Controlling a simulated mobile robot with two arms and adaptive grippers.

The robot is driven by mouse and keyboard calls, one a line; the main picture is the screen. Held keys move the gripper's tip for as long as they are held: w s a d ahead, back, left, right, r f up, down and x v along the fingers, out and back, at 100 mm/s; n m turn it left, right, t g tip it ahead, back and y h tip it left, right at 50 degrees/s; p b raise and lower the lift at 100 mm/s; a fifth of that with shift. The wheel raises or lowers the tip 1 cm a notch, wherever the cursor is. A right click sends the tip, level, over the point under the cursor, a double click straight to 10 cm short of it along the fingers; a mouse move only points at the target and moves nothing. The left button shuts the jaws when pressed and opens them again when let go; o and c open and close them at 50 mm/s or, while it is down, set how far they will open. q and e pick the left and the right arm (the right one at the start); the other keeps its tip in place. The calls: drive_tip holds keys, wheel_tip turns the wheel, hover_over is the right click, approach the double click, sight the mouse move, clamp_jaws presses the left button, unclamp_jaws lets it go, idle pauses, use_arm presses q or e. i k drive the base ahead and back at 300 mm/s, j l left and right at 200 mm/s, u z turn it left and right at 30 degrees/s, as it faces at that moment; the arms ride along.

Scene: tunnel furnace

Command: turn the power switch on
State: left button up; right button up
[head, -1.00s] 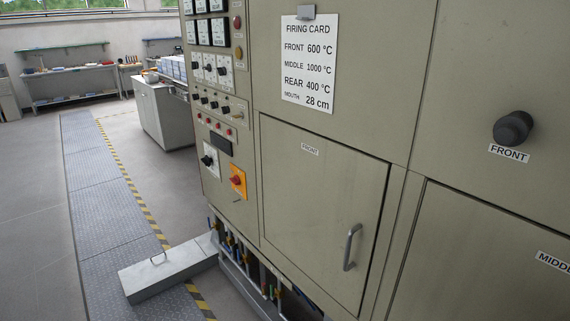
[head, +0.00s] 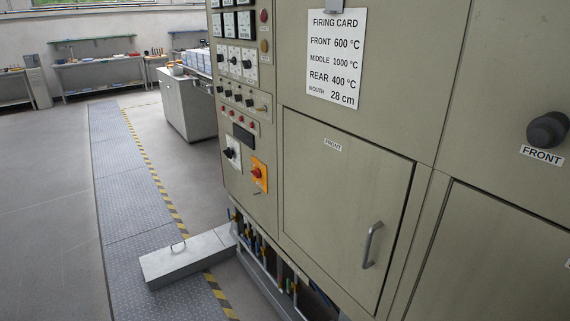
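The control cabinet (head: 255,205) stands in the middle of the head view, its narrow panel side facing left. A red rotary switch on a yellow-orange plate (head: 260,174) sits low on that panel. A black rotary knob on a white plate (head: 232,151) is just up and left of it. The labels by both are too small to read, so I cannot tell which is the power switch or its setting. Neither of my grippers is in view.
A grey metal box with a handle (head: 186,258) lies on the floor left of the cabinet. A door marked FRONT (head: 335,200) and a black knob (head: 547,131) are on the cabinet front.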

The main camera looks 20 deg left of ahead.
sight(258, 173)
drive_tip(key=i+j, duration=0.1)
drive_tip(key=j, duration=0.25)
drive_tip(key=i+j, duration=0.1)
drive_tip(key=j, duration=0.25)
drive_tip(key=i+j, duration=0.15)
drive_tip(key=j, duration=0.15)
drive_tip(key=i+j, duration=0.1)
drive_tip(key=j, duration=0.25)
